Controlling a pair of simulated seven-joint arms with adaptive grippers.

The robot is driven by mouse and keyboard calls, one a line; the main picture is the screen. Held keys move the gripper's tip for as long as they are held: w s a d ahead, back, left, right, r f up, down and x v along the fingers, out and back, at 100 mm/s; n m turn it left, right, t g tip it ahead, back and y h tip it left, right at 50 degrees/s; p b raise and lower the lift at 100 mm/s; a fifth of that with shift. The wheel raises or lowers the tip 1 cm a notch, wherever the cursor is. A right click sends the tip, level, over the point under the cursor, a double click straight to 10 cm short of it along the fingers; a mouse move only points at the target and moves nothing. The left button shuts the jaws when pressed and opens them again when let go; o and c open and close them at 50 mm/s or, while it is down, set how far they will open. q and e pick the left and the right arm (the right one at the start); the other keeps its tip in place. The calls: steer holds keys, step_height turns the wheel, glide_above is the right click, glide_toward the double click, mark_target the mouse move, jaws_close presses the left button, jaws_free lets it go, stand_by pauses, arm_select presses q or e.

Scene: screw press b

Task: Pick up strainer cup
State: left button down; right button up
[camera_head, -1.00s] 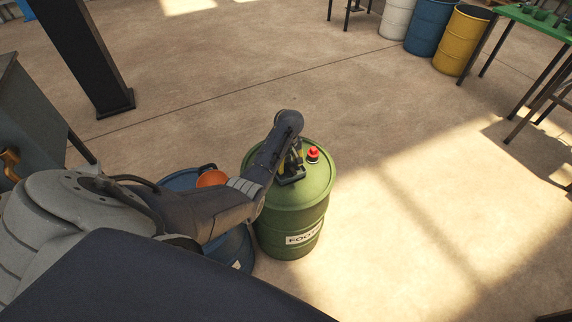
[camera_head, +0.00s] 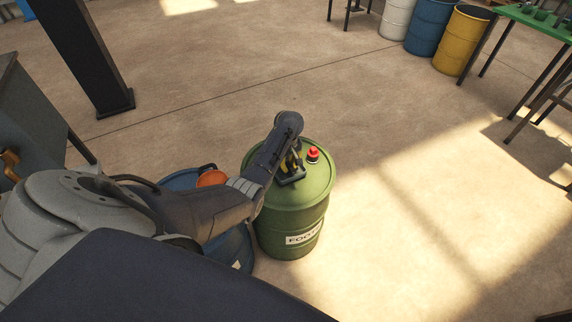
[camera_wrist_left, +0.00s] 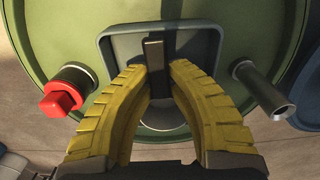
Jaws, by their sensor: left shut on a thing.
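My left gripper (camera_head: 291,165) is over the top of a green drum (camera_head: 290,222). In the left wrist view its yellow fingers (camera_wrist_left: 158,70) are shut on an upright dark bar (camera_wrist_left: 154,50), which looks like the handle of the strainer cup. The bar stands over a grey rectangular tray (camera_wrist_left: 107,45) in the drum top. A round grey surface (camera_wrist_left: 165,122) shows between the fingers below the bar. The rest of the cup is hidden or cannot be told apart. My right gripper is not in view.
A red cap (camera_head: 313,154) and a grey metal pipe stub (camera_wrist_left: 262,88) stand up from the drum top on either side of the fingers. A blue drum (camera_head: 235,245) with an orange item (camera_head: 211,179) is close at left. Open floor lies to the right.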

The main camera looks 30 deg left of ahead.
mark_target(289, 164)
arm_select(q)
steer(key=shift+r, duration=0.1)
step_height(289, 164, up, 10)
steer(key=shift+f, duration=0.1)
stand_by(0.6)
steer(key=c, duration=2)
jaws_free()
steer(key=shift+c, duration=0.2)
jaws_close()
steer(key=shift+w, duration=0.1)
